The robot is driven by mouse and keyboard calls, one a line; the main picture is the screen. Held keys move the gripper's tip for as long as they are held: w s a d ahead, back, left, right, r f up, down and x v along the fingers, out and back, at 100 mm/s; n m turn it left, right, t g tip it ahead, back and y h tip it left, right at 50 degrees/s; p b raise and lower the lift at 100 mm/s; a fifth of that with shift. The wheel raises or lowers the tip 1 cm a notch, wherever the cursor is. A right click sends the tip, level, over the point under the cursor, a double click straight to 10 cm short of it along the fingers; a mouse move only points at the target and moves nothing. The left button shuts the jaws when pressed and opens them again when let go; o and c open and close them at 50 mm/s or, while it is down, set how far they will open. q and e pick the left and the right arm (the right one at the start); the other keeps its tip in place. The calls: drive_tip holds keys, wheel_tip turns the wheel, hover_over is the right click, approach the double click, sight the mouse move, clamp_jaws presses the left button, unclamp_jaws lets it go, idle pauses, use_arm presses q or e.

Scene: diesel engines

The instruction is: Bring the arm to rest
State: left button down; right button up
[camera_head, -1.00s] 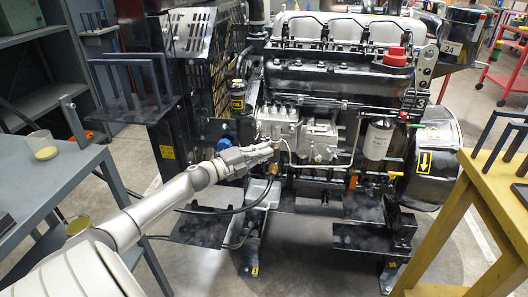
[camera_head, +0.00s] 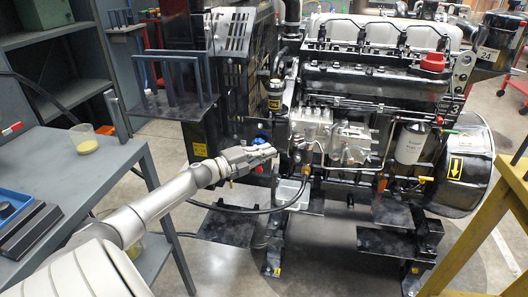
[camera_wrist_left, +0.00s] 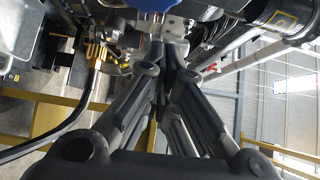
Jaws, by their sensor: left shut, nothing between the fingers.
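My left gripper (camera_head: 268,152) reaches in from the left on its pale grey arm. Its fingers are shut with nothing between them. In the head view its tip is in front of the engine (camera_head: 365,80), close to the fuel pump block (camera_head: 312,125); whether it touches cannot be told. In the left wrist view the fingers (camera_wrist_left: 172,45) come together to a point, with engine parts beyond them. My right gripper is in neither view.
A black hose (camera_head: 235,209) hangs beneath the gripper. A yellow table (camera_head: 480,235) is at the right edge. Floor shows between table and engine.

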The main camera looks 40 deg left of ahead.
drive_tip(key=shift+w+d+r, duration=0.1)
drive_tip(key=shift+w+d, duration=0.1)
use_arm(q)
drive_tip(key=shift+d, duration=0.1)
